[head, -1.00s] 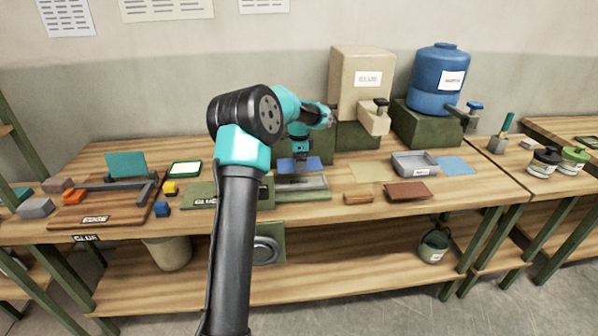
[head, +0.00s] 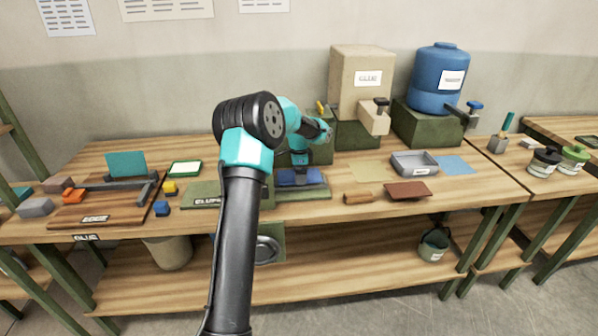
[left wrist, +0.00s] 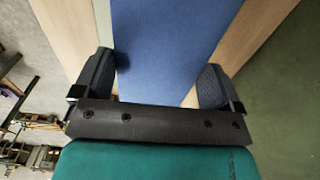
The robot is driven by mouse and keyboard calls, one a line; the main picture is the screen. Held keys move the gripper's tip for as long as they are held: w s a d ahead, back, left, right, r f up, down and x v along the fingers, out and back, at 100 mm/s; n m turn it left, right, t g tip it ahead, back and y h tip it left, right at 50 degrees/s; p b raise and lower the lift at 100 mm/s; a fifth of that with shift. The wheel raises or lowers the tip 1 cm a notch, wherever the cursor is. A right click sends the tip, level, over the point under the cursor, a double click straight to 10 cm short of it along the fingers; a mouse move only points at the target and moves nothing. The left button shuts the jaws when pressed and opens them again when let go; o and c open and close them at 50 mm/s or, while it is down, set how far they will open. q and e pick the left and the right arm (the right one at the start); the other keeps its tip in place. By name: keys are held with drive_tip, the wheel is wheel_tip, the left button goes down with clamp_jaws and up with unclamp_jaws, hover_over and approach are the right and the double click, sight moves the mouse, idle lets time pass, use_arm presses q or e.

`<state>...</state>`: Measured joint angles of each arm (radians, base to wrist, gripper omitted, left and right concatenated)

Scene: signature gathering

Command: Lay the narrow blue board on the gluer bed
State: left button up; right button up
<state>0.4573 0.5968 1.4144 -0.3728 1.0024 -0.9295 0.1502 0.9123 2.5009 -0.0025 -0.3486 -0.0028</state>
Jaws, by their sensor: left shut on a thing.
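The narrow blue board (head: 312,178) is over the bed of the green gluer (head: 320,193) and covers most of the grey bed. I cannot tell whether it touches the bed. My left gripper (head: 299,166) points down at it and is shut on it. In the left wrist view the blue board (left wrist: 172,48) runs between the two dark fingers of my left gripper (left wrist: 157,80). My own arm hides part of the gluer's left side in the head view. My right gripper is not in view.
Behind the gluer stand a beige glue tank (head: 360,85) and a blue barrel (head: 438,80) on green blocks. To the right lie a grey tray (head: 414,163), a brown sheet (head: 408,190) and a light blue sheet (head: 454,165). A wooden edge board (head: 110,212) lies at left.

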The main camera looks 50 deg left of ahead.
use_arm(q)
drive_tip(key=shift+f, duration=0.2)
drive_tip(key=o, duration=0.6)
drive_tip(key=shift+r, duration=0.1)
wheel_tip(320, 180, up, 13)
idle(0.9)
